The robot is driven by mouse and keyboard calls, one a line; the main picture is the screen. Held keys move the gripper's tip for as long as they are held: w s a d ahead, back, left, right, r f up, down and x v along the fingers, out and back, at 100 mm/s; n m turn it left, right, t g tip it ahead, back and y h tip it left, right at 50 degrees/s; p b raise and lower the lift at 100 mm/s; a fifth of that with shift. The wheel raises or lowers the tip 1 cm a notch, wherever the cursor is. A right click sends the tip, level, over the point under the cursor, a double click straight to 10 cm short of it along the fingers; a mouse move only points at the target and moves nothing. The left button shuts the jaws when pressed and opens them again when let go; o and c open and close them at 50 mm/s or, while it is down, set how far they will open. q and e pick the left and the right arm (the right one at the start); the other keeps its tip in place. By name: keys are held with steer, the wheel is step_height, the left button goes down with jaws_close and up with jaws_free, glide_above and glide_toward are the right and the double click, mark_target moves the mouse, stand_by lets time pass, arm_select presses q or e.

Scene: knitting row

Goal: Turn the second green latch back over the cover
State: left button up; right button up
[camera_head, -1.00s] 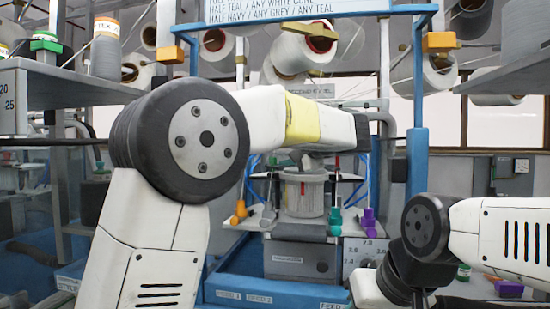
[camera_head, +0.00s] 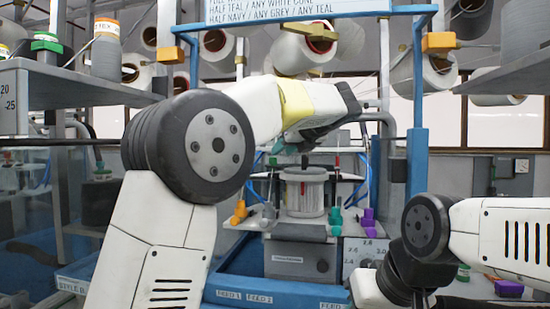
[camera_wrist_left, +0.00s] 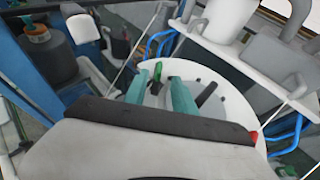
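The round white cover (camera_wrist_left: 222,112) fills the middle of the left wrist view. It tops the pale cylinder (camera_head: 304,194) in the head view. A small green latch (camera_wrist_left: 157,71) stands at the far part of the cover, and a dark bar (camera_wrist_left: 207,93) lies to its right. My left gripper (camera_wrist_left: 160,92) shows two teal fingers spread apart over the cover, with the green latch visible between them and nothing clearly held. In the head view my left gripper (camera_head: 285,147) is just above the cylinder, partly hidden by its own wrist. My right forearm is at lower right; its gripper fingers do not show.
Orange (camera_head: 239,212), green (camera_head: 335,216) and purple (camera_head: 368,217) pieces stand around the cylinder. Blue posts (camera_head: 417,140) flank the machine. Yarn cones hang above, and shelves (camera_head: 500,70) jut in from both sides. Thin rods and blue tubes rise close to the cover.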

mark_target(273, 166)
arm_select(q)
steer(key=x, duration=0.6)
steer(key=shift+w+a+f, duration=0.1)
steer(key=shift+w, duration=0.1)
jaws_close()
